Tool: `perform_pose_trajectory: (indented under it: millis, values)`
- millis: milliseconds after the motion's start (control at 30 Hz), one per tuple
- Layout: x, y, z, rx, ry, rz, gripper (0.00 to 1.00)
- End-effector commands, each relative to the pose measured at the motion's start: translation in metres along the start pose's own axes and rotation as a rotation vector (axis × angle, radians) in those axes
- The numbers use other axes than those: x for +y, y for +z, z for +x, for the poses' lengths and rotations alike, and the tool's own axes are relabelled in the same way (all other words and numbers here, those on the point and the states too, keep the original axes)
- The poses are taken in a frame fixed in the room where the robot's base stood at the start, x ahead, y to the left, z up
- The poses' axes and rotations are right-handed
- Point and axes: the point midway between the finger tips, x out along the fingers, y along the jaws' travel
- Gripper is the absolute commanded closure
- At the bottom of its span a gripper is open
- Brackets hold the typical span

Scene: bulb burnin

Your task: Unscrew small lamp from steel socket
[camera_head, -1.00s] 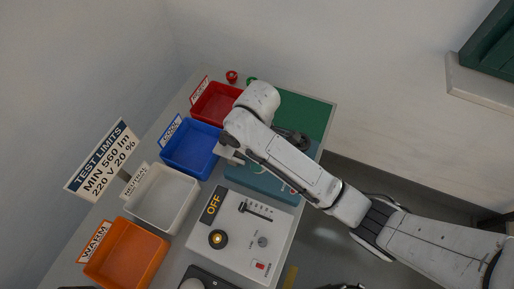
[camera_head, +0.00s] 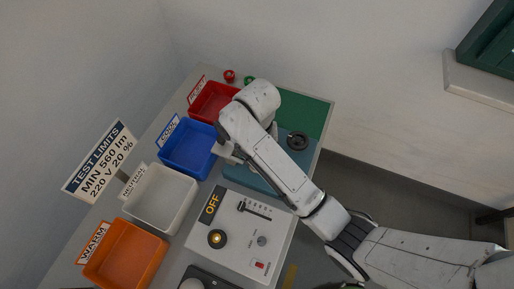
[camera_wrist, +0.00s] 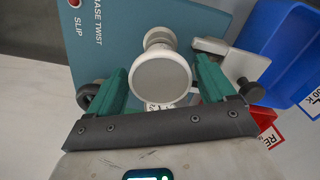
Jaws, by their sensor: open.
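In the wrist view a small white lamp (camera_wrist: 160,78) with a round pale face sits between the two green fingers of my gripper (camera_wrist: 160,72). The gripper is open, with a finger on either side of the lamp; whether either touches it I cannot tell. A narrower white ringed part shows behind the face. The steel socket cannot be made out; a metal bracket with a dark knob (camera_wrist: 232,64) is to the right. In the head view my gripper (camera_head: 231,153) is at the teal box (camera_head: 245,180), largely covered by my arm, and the lamp is hidden.
Red (camera_head: 213,104), blue (camera_head: 188,148), white (camera_head: 160,199) and orange (camera_head: 124,256) bins line the left. A white test panel (camera_head: 240,236) marked OFF, with a black-and-brass socket (camera_head: 217,239), stands in front. A black ring (camera_head: 297,141) sits on the teal box. The green mat (camera_head: 303,113) looks clear.

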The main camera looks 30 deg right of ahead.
Motion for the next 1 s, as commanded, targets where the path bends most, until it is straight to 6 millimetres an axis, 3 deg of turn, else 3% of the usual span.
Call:
perform_pose_trajectory:
  millis: [233, 767, 1000]
  values:
    - [0.0005, -0.0004, 0.0001, -0.001, 0.000, 0.248, 0.17]
    - [0.0008, -0.0008, -0.0002, 0.000, 0.000, 0.265, 0.17]
    - [0.0008, -0.0008, -0.0002, 0.000, 0.000, 0.264, 0.40]
